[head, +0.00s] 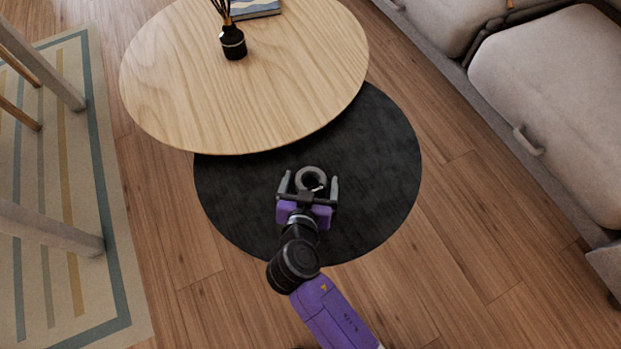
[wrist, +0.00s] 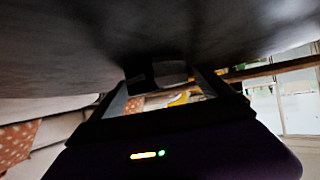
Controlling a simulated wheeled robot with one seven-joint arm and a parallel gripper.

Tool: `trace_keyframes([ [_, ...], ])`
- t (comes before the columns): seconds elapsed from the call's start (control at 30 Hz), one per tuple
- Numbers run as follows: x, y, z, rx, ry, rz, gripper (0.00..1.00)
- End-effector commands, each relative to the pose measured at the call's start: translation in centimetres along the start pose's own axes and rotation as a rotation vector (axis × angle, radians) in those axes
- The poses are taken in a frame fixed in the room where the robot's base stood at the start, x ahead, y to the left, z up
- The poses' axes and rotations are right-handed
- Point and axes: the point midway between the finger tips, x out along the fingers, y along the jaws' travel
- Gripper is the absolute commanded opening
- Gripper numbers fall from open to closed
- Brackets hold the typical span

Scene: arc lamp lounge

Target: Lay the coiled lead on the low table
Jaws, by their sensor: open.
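A dark reed diffuser (head: 233,42) and a blue book (head: 255,8) are at the table's far side; the near tabletop is bare. A beige sofa (head: 560,90) is at right, chair legs (head: 45,228) on a striped rug at left.

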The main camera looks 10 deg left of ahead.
Motion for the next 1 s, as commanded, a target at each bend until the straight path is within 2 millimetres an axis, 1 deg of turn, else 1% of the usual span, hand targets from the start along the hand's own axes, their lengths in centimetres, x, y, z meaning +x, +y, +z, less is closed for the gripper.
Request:
trace_keyframes([
  [0.17, -3.1, 0.0, -0.2, -0.002, -0.001, -0.003, 0.91],
  [0.4, -8.0, 0.0, -0.2, -0.001, 0.0, -0.002, 0.91],
  [0.53, -9.9, 0.0, -0.2, -0.001, -0.001, -0.002, 0.91],
  [0.6, -10.6, 0.0, -0.1, -0.002, 0.0, -0.002, 0.91],
  [0.73, -11.3, 0.0, -0.1, 0.0, 0.0, -0.001, 0.91],
  [1.0, -11.4, 0.1, 0.1, -0.001, -0.002, -0.001, 0.91],
])
